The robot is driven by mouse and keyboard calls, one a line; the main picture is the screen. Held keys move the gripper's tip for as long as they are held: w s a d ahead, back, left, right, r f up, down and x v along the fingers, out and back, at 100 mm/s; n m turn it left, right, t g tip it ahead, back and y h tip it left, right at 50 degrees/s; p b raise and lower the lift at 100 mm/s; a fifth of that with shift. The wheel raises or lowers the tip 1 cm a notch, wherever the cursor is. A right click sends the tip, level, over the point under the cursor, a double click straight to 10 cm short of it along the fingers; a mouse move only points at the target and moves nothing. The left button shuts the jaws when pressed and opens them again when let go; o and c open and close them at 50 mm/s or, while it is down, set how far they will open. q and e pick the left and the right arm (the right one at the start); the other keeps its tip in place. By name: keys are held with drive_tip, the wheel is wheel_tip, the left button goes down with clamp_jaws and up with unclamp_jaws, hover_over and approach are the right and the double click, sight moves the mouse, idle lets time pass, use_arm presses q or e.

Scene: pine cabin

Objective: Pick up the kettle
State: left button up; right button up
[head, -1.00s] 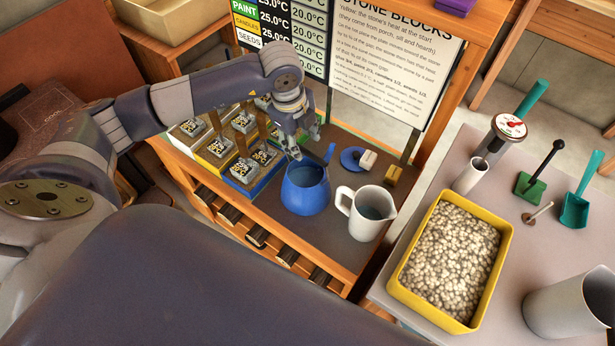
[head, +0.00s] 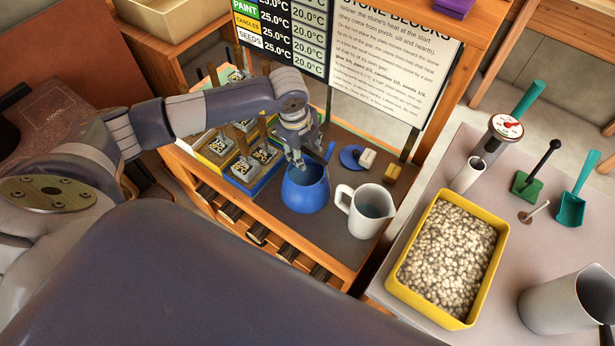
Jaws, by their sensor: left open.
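The blue kettle (head: 305,193) stands upright on the dark top of the wooden bench (head: 335,247), with a narrow blue part rising at its back right. My left gripper (head: 306,160) points down at the kettle's top, open, with its fingers over the kettle's upper rim. I cannot tell whether they touch it. The gripper hides part of the kettle's top. My right gripper is not in view.
A white jug (head: 367,212) stands close to the kettle's right. A blue disc (head: 352,157) and small blocks lie behind. Several labelled blocks (head: 243,167) fill trays on the left. A yellow pebble crate (head: 493,290) sits on the right table.

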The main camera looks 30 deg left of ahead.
use_arm(q)
drive_tip(key=shift+f, duration=0.1)
idle(0.3)
clamp_jaws()
drive_tip(key=shift+w, duration=0.15)
